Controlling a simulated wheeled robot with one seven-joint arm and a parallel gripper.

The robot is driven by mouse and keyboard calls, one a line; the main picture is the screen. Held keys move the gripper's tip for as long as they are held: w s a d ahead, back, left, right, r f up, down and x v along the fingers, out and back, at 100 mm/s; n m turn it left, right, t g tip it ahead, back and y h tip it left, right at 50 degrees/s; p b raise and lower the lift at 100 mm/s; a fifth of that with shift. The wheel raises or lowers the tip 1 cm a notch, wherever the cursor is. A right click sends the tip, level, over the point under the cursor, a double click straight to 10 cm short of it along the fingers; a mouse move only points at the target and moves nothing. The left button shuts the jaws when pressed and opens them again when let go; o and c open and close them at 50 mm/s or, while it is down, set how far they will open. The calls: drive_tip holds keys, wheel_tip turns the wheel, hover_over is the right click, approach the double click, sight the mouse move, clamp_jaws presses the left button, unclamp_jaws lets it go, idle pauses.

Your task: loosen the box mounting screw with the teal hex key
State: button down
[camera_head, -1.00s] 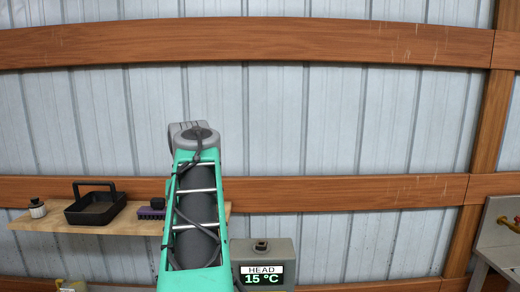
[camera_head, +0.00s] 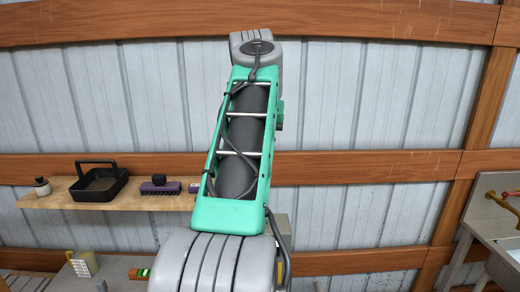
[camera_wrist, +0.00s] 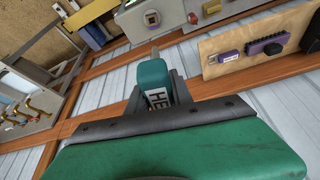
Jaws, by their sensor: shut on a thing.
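My gripper (camera_wrist: 156,88) is shut on the teal hex key (camera_wrist: 152,74) in the wrist view. The key's block-like teal handle sits between the dark fingers, with a white lettered label on it. I cannot tell whether that fitting is the mounting screw. In the head view my arm hides the gripper, the key and most of the box.
A wooden shelf (camera_head: 95,203) left of my arm holds a black tray (camera_head: 100,187), a purple brush (camera_head: 160,188) and a small bottle (camera_head: 42,187). A sink (camera_head: 500,258) with taps stands at the right. Wooden rails (camera_head: 390,163) cross the corrugated wall.

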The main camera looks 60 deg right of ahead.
wheel_tip(320, 180, down, 11)
drive_tip(key=b, duration=1)
drive_tip(key=shift+f+b, duration=0.2)
drive_tip(key=shift+b, duration=0.15)
drive_tip(key=shift+f, duration=0.1)
idle(0.3)
drive_tip(key=shift+f+b, duration=1)
drive_tip(key=shift+b, duration=0.2)
drive_tip(key=shift+w+r+p, duration=0.1)
drive_tip(key=shift+r+p, duration=0.1)
drive_tip(key=shift+p, duration=1.2)
drive_tip(key=shift+n+p, duration=0.5)
drive_tip(key=shift+p, duration=1.15)
drive_tip(key=shift+f+p, duration=0.1)
drive_tip(key=shift+p, duration=0.95)
drive_tip(key=shift+a+n+t+y+p, duration=0.1)
drive_tip(key=shift+n+t+y+p, duration=0.35)
drive_tip(key=shift+n+p, duration=1.6)
drive_tip(key=shift+w+f+t+p, duration=0.1)
drive_tip(key=shift+f+t+p, duration=0.2)
drive_tip(key=shift+p, duration=0.9)
